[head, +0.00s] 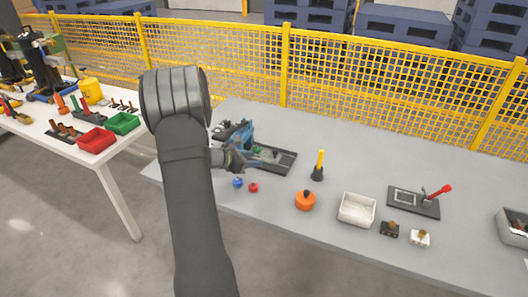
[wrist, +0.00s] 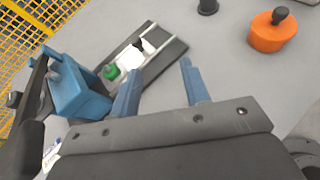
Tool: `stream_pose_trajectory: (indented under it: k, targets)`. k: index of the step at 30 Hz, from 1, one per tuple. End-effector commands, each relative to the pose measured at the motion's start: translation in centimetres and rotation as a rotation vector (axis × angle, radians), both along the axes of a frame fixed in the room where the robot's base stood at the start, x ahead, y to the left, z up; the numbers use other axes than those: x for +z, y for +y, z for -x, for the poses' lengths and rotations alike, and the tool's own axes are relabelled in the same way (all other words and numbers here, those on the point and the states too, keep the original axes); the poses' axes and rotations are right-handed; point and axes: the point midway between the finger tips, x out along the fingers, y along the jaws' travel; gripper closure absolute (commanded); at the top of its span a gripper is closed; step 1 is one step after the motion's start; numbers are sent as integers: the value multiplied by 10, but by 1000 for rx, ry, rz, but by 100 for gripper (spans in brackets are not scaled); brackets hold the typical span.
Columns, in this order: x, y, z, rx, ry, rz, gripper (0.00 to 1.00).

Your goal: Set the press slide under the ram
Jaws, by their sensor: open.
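The press (wrist: 78,92) has a blue body and stands at the left in the wrist view. In the head view it shows as a blue shape (head: 246,131), partly hidden by my arm. A dark base with pale rails (wrist: 166,58) runs out from it; it also shows in the head view (head: 284,161). On the rails sits the slide (wrist: 147,47), a pale piece with a dark part, and a green piece (wrist: 109,72) nearer the press. The ram is not clearly seen. My gripper (wrist: 160,66) is open and empty, with its fingers apart near the base.
A blue knob (head: 238,183), a red knob (head: 253,187), an orange pot (head: 305,201) and a yellow-handled tool (head: 319,166) stand nearby. A white tray (head: 357,209) and a dark plate with a red lever (head: 414,201) are farther right. A yellow fence (head: 330,75) lies behind.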

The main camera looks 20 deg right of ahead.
Motion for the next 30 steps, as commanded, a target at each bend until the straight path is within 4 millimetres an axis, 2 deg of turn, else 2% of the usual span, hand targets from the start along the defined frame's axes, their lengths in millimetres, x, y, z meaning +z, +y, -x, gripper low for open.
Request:
stream_pose_trajectory:
  k: [1,6,14,20,24,30]
  targets:
    - [2,-13,5,-76,-32,-42,58]
    - [1,-48,25,-365,-167,-234,58]
    - [7,-80,36,-775,-410,-561,58]
    - [27,-97,24,-1038,-621,-835,58]
    - [53,-110,9,-1186,-772,-1035,58]
    - [91,-127,-10,-1309,-935,-1254,58]
